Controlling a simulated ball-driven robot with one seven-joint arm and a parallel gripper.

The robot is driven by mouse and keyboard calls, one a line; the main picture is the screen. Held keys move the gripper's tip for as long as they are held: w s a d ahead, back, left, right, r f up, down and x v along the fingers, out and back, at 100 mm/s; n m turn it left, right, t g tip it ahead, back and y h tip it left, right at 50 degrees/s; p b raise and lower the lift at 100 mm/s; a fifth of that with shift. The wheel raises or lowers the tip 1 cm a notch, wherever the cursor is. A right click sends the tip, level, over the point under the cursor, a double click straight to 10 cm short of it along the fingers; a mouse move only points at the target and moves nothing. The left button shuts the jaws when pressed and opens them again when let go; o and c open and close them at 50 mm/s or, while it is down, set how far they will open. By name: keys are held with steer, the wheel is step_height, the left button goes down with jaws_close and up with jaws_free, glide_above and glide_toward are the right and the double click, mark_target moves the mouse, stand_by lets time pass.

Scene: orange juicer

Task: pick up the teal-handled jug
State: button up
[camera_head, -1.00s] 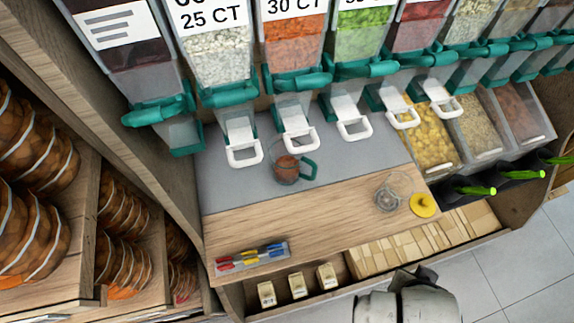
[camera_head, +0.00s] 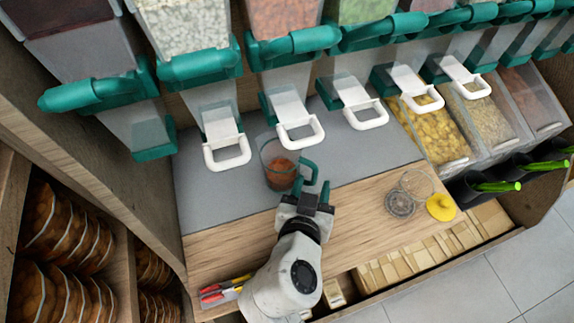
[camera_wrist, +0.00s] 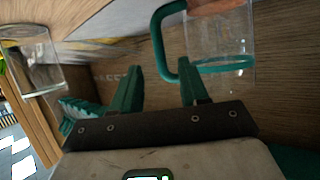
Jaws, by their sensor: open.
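The teal-handled jug (camera_head: 279,172) stands on the grey counter mat under the dispensers. It is clear, with reddish-brown contents low inside. Its teal handle (camera_head: 308,172) faces my gripper. In the wrist view the jug (camera_wrist: 222,40) is at the top right, partly cut off, and its handle (camera_wrist: 158,42) extends left. My gripper (camera_head: 319,192) is open and empty, low beside the handle. In the wrist view the handle's outer bar appears between and just beyond the fingertips (camera_wrist: 158,80). I cannot tell whether a finger touches it.
White dispenser chutes (camera_head: 300,130) hang just above and behind the jug. A clear glass container (camera_head: 401,203) and a yellow round item (camera_head: 441,207) stand to the right on the wooden counter (camera_head: 350,215). Colored markers (camera_head: 222,290) lie at the front left. Bins of dry goods (camera_head: 430,130) are at the right.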

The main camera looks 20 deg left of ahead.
mark_target(314, 176)
steer(key=shift+x, duration=2.7)
steer(key=shift+s+f, duration=0.1)
steer(key=shift+f, duration=0.1)
jaws_close()
steer(key=shift+a, duration=0.1)
